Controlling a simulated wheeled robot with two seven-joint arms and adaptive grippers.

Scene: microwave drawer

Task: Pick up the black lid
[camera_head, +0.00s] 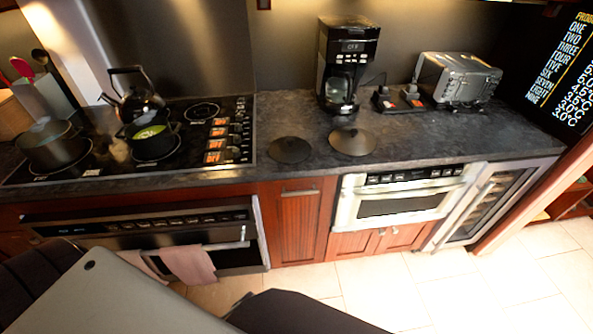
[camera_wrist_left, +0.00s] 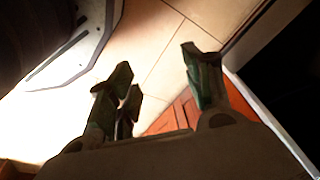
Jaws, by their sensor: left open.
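The black lid (camera_head: 290,150) lies flat on the dark counter, just right of the cooktop. A brownish lid (camera_head: 351,141) lies close beside it on the right. My left gripper (camera_wrist_left: 155,72) shows in the left wrist view with its fingers apart and nothing between them. Tiled floor and a patch of reddish wood show beyond the fingers, and neither lid is in that view. In the head view no gripper fingers can be made out. My right gripper is not seen.
The cooktop (camera_head: 240,160) holds a dark pot (camera_head: 153,140), a kettle (camera_head: 140,102) and another pot (camera_head: 52,146). A coffee maker (camera_head: 347,60) and a toaster (camera_head: 458,78) stand behind and right of the lids. The counter (camera_head: 430,135) is bare at front right.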

